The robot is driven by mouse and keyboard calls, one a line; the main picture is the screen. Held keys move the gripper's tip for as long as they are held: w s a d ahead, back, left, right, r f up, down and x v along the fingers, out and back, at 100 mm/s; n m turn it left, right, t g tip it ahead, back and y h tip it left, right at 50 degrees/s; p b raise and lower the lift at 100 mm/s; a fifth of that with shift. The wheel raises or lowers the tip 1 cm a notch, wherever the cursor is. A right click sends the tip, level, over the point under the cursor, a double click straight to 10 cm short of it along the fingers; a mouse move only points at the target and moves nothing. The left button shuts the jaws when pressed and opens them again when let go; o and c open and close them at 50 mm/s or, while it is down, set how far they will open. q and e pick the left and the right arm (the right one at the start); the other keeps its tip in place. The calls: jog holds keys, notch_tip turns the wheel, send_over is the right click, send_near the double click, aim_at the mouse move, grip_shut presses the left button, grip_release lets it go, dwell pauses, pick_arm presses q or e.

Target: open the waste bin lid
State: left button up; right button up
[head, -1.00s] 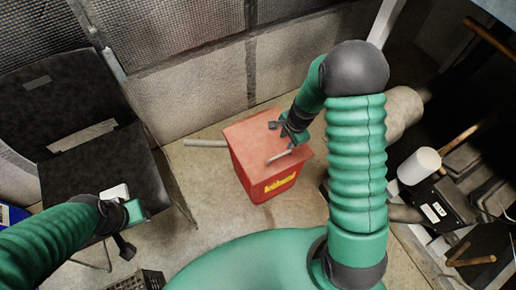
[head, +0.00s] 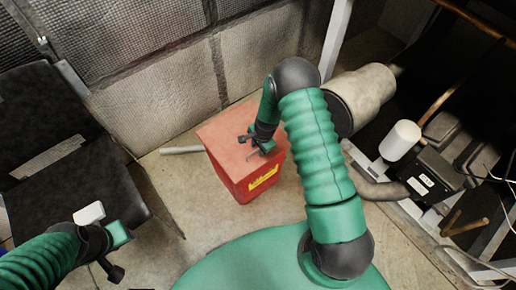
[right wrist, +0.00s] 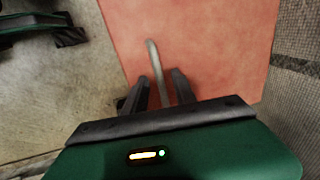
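The red waste bin (head: 228,180) stands on the floor with its flat lid (head: 228,130) down. A thin grey handle (right wrist: 153,55) on the lid shows in the right wrist view. My right gripper (head: 255,146) is over the lid, at the handle. In the right wrist view its two dark fingers (right wrist: 161,88) are apart, with the handle running between them. I cannot tell whether they touch it. My left gripper (head: 112,256) is at the lower left, away from the bin; its fingers do not show clearly.
A black chair (head: 60,150) stands at the left near my left arm. A block wall (head: 150,100) is behind the bin. At the right are compressor equipment (head: 425,180) and a white cylinder (head: 400,140).

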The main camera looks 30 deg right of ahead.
jog(key=shift+c, duration=0.4)
grip_shut()
dwell(0.9)
